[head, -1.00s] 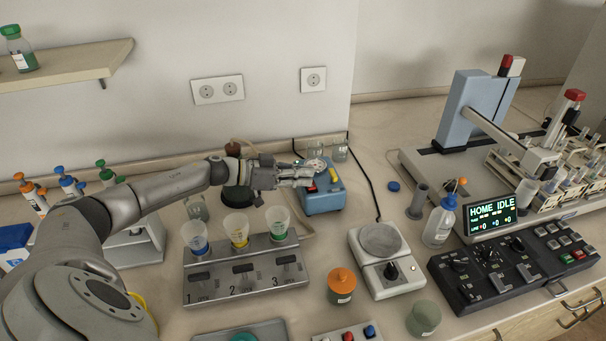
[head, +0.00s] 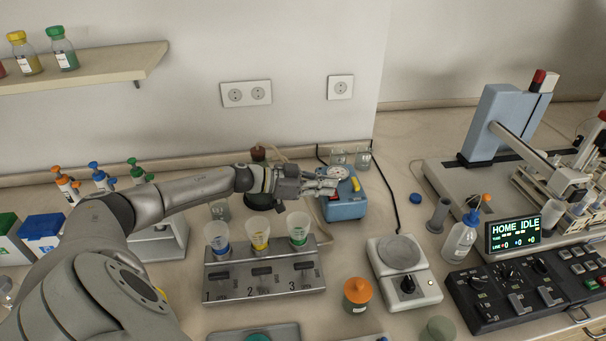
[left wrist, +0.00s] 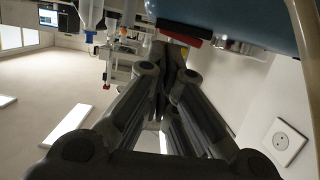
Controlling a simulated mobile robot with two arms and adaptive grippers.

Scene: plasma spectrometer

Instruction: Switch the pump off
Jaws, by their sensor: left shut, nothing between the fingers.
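The pump (head: 346,210) is a small blue box at the back of the bench, with a round pale gauge and a yellow part on top. My left gripper (head: 335,186) reaches in from the left, with its fingertips at the pump's left front side. The fingers are together and hold nothing. In the left wrist view the shut fingers (left wrist: 170,55) point at a red switch (left wrist: 180,38) under the blue pump body (left wrist: 245,18). The tips look very close to the switch; I cannot tell whether they touch. The gripper partly hides the pump's front. My right gripper is in neither view.
A rack with three funnels (head: 264,283) stands in front of my left arm. A scale (head: 428,284) and an orange-lidded jar (head: 358,294) stand in front of the pump. Glass beakers (head: 363,158) stand behind it. A dark cable runs down its right side.

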